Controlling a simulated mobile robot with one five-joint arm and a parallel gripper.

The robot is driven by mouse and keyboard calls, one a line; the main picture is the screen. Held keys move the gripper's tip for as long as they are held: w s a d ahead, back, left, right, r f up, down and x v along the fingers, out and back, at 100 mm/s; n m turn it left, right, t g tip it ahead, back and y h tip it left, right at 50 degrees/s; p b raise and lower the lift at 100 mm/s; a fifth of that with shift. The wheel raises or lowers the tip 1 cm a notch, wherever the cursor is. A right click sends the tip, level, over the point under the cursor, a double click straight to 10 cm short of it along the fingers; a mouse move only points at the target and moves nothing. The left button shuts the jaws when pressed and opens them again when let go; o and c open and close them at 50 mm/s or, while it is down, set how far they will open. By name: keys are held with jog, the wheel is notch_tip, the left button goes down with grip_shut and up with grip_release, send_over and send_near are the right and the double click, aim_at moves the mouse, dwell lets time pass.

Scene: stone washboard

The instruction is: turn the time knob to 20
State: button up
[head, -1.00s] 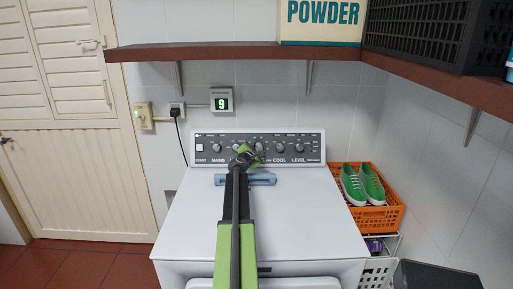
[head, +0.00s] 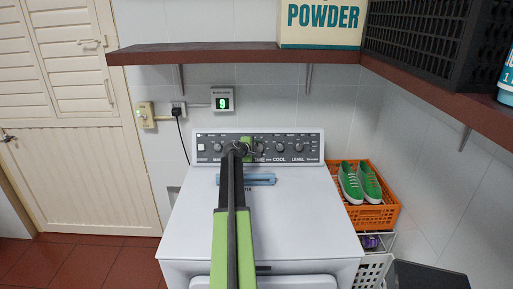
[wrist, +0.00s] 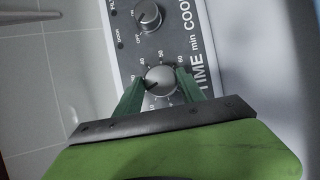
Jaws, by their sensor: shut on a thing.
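The time knob (wrist: 161,79) is a round grey dial with a dark pointer mark toward its left side in the wrist view. Printed numbers ring it, and the label TIME min (wrist: 200,62) runs beside it. My gripper (wrist: 160,86) has its green fingers on both sides of the knob and is shut on it. In the head view my gripper (head: 247,150) is at the middle of the washer's control panel (head: 208,140) and hides the time knob. The number under the pointer is too small to read.
A small wall display (head: 222,103) shows a green 9. The COOL knob (wrist: 148,17) is close to the time knob. A blue bar-like thing (head: 260,179) lies on the washer top below the panel. An orange crate (head: 372,217) with green shoes stands to the right.

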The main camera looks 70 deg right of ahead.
jog(key=shift+s, duration=0.1)
dwell(0.4)
jog(key=o, duration=1.4)
jog(key=shift+d, duration=0.1)
jog(key=shift+c, duration=0.2)
jog(key=shift+a+r, duration=0.15)
jog(key=shift+a, duration=0.2)
jog(key=p+v, duration=0.7)
jog(key=v, duration=0.9)
jog(key=shift+w+a+r, duration=0.25)
